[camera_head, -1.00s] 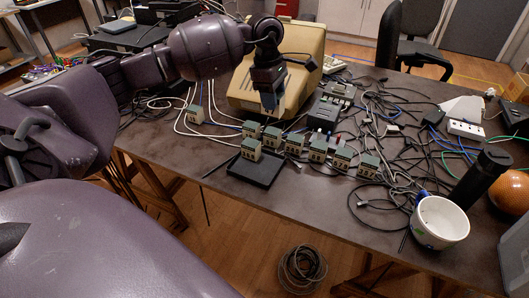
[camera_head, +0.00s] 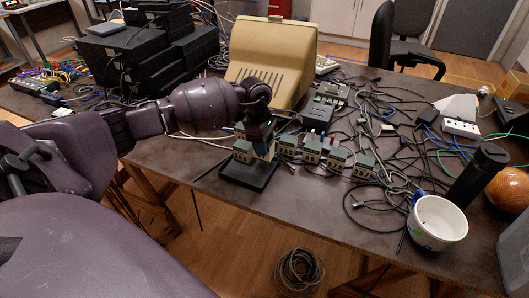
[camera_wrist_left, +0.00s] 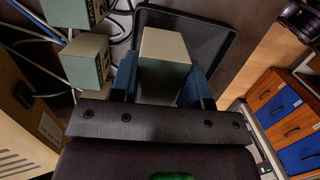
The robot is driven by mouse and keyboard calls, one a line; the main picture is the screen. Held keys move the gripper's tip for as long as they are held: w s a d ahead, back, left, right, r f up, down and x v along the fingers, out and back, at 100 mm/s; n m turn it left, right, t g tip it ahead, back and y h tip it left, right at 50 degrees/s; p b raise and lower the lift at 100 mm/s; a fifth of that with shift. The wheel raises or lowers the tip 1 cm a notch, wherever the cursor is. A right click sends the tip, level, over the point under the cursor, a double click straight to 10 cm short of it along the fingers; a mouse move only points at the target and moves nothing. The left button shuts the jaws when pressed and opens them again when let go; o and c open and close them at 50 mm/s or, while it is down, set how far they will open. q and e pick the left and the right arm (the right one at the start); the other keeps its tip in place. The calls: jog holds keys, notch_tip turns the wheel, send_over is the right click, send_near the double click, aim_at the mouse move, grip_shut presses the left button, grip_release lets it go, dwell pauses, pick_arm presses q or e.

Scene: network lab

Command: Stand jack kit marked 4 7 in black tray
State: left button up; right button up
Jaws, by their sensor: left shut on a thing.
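The black tray (camera_head: 250,180) lies on the desk near its front edge. My left gripper (camera_head: 263,146), fingers pointing down, is shut on a jack kit above the tray's rear part. In the left wrist view the held kit (camera_wrist_left: 165,62) is a pale block between blue fingers, with the tray (camera_wrist_left: 222,35) beneath; its label is not seen there. Another jack kit (camera_head: 241,150) with a green top shows just left of the gripper, at the tray's back left. I cannot read its marking or tell whether the held kit touches the tray. My right gripper is out of view.
Several more kits (camera_head: 311,151) stand in a row right of the tray. In the left wrist view one kit (camera_wrist_left: 88,62) stands close beside the tray. A beige monitor (camera_head: 268,62) is behind. Tangled cables (camera_head: 390,150) and a white bowl (camera_head: 438,222) fill the right side.

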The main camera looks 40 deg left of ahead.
pick_arm(q)
notch_tip(320, 180, down, 3)
jog(key=shift+r, duration=0.1)
jog(key=shift+f, duration=0.45)
jog(key=shift+r, duration=0.1)
jog(key=shift+f+b, duration=0.25)
jog(key=shift+b, duration=0.05)
jog(key=o, duration=1)
jog(key=shift+c, duration=0.2)
jog(key=shift+r, duration=0.1)
